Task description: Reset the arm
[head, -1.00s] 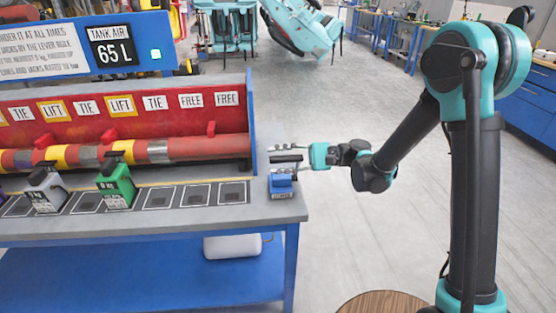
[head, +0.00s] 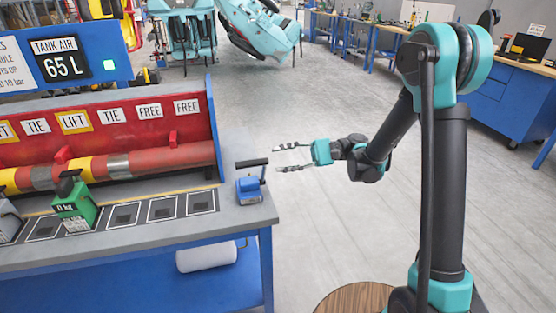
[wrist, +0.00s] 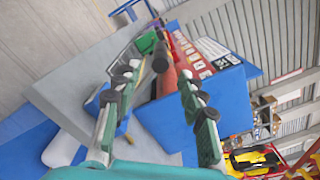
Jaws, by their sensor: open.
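My gripper (head: 279,158) is open and empty. In the head view it hangs in the air just right of the bench's right end, its fingers pointing left. A small blue device with a black lever handle (head: 249,188) stands on the bench's right corner, just left of the fingertips and apart from them in the picture. In the wrist view the gripper's two fingers (wrist: 155,105) are spread wide, with the bench and its red panel behind them.
A round wooden top (head: 355,298) is below my arm. Grey floor (head: 330,90) behind my gripper is clear.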

